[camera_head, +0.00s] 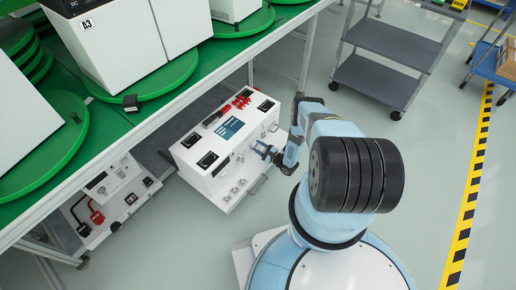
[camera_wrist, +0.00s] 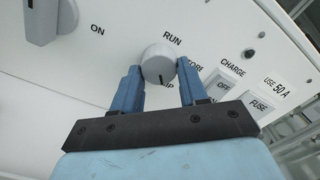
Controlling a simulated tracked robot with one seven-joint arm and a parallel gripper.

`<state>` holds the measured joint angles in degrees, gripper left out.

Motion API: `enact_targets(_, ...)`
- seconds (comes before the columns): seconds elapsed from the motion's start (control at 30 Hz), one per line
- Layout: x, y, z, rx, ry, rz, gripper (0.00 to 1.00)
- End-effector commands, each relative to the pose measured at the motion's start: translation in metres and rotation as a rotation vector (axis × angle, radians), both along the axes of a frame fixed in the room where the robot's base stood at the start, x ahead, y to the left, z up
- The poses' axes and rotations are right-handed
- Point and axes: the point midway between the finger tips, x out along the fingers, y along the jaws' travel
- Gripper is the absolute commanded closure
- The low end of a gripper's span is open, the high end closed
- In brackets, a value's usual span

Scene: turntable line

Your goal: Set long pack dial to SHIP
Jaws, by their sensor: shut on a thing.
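In the wrist view a small round grey-white dial (camera_wrist: 158,64) sits on a white panel, with RUN printed above it. A dark pointer mark shows on the dial's lower side, near the SHIP label. My gripper (camera_wrist: 160,84) has its two blue fingers on either side of the dial, shut on it. In the head view my gripper (camera_head: 266,151) is at the front face of a white equipment box (camera_head: 205,183); the dial cannot be made out there.
A larger grey knob (camera_wrist: 48,18) labelled ON is at upper left in the wrist view. CHARGE and FUSE switches (camera_wrist: 222,86) sit close right of my fingers. The green-topped bench (camera_head: 120,112) overhangs the box on the left.

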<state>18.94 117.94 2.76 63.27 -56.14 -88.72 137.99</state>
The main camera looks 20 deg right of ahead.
Motion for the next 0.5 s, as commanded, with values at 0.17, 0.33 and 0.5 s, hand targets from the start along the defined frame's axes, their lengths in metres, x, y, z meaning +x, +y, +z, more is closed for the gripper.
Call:
enact_targets(0.17, -0.0043, 0.0027, -0.0039, 0.006, 0.015, 0.004, 0.88)
enact_targets(0.33, -0.0043, 0.0031, -0.0039, 0.006, 0.016, 0.005, 0.88)
enact_targets(0.5, -0.0042, 0.0032, -0.0038, 0.006, 0.015, 0.004, 0.50)
